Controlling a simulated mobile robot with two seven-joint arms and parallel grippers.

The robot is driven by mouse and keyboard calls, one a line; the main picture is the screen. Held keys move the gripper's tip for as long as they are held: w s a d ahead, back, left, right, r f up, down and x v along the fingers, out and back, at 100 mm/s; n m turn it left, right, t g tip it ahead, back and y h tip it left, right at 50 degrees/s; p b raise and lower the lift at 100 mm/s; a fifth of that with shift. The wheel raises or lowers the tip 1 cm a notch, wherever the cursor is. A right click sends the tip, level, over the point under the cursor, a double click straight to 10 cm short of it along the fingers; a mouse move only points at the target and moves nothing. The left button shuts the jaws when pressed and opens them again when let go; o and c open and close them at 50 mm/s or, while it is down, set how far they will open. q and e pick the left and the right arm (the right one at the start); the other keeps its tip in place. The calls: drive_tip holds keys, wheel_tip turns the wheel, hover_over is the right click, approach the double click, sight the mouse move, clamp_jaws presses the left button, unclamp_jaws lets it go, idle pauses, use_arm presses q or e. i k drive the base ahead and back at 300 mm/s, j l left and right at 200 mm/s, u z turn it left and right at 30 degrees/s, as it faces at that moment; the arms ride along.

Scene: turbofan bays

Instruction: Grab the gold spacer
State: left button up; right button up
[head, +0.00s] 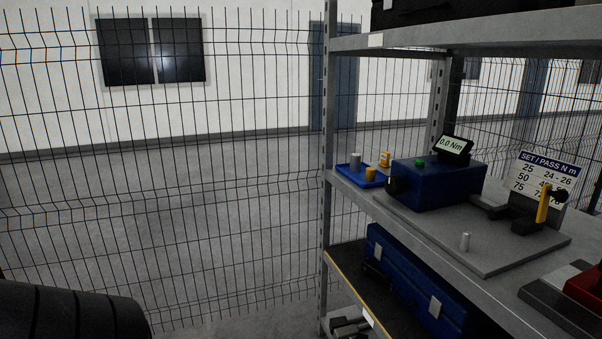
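A short gold cylinder, which looks like the gold spacer (370,174), stands in the front right part of a small blue tray (349,178) on the shelf. A taller grey cylinder (355,160) stands beside it in the tray. A yellow-orange piece (385,159) is just behind and to the right; it is too small to tell its shape or whether it is in the tray. Neither of my grippers is in view.
A blue torque tester (438,186) with a "0.0 Nm" display stands right of the tray on a grey plate (487,262). A shelf upright (328,110) rises left of the tray. Wire fencing (200,200) stands behind.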

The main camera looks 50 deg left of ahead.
sight(371, 171)
drive_tip(key=u, duration=1.2)
drive_tip(key=i+j+z, duration=0.1)
drive_tip(key=i+j, duration=0.2)
drive_tip(key=i+j+z, duration=0.1)
drive_tip(key=i+j, duration=0.15)
drive_tip(key=i+j+z, duration=0.1)
drive_tip(key=i+j, duration=0.15)
drive_tip(key=j, duration=0.2)
drive_tip(key=i+j+z, duration=0.1)
drive_tip(key=i+j, duration=0.15)
drive_tip(key=j, duration=0.15)
drive_tip(key=i+j, duration=0.25)
drive_tip(key=i+j+z, duration=0.15)
drive_tip(key=j, duration=0.35)
drive_tip(key=i+j+z, duration=0.1)
drive_tip(key=i+j, duration=0.15)
drive_tip(key=j, duration=0.2)
